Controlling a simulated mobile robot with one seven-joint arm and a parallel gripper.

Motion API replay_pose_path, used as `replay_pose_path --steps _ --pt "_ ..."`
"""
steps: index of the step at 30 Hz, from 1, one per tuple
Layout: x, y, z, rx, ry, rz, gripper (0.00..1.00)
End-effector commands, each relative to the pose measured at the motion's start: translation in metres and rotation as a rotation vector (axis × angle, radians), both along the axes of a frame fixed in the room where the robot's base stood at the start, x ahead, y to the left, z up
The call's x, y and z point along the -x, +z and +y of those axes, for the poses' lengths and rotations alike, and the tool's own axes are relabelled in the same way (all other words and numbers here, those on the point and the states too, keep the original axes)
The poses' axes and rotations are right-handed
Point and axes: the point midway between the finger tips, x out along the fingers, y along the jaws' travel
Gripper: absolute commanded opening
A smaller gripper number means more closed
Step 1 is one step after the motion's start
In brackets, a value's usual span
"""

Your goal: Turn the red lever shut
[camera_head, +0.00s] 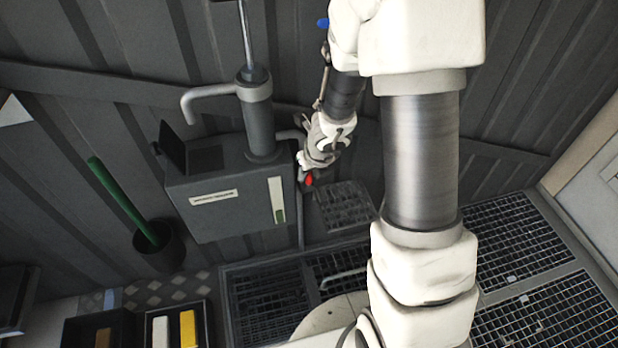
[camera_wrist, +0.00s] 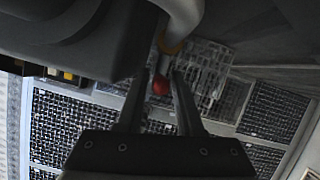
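The red lever (camera_head: 309,180) shows as a small red tip at the right side of the grey tank, by the pipe. In the wrist view its rounded red end (camera_wrist: 160,87) appears between the two dark fingers of my gripper (camera_wrist: 160,78). The fingers stand apart, with a visible gap on both sides of the red end. Whether the red end lies fully between the fingers in depth is hard to tell. In the head view my gripper (camera_head: 306,168) is at the lever, and its fingers are mostly hidden.
The grey tank (camera_head: 230,215) carries a hand pump (camera_head: 258,115) and an open lid (camera_head: 172,148). A black bucket (camera_head: 160,250) with a green handle stands left. Trays with coloured blocks (camera_head: 187,328) sit lower left. Floor grating (camera_head: 525,230) lies right.

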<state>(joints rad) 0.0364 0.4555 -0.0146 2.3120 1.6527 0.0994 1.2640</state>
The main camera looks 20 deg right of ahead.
Motion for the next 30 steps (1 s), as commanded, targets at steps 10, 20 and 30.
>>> replay_pose_path --steps 10,20,30 --pt "-0.0017 -0.0035 0.0003 0.0 0.001 0.0 0.36" --pt "-0.0016 -0.0034 0.0003 0.0 0.001 0.0 0.0" --pt "-0.0015 -0.0035 0.0003 0.0 0.001 0.0 0.0"
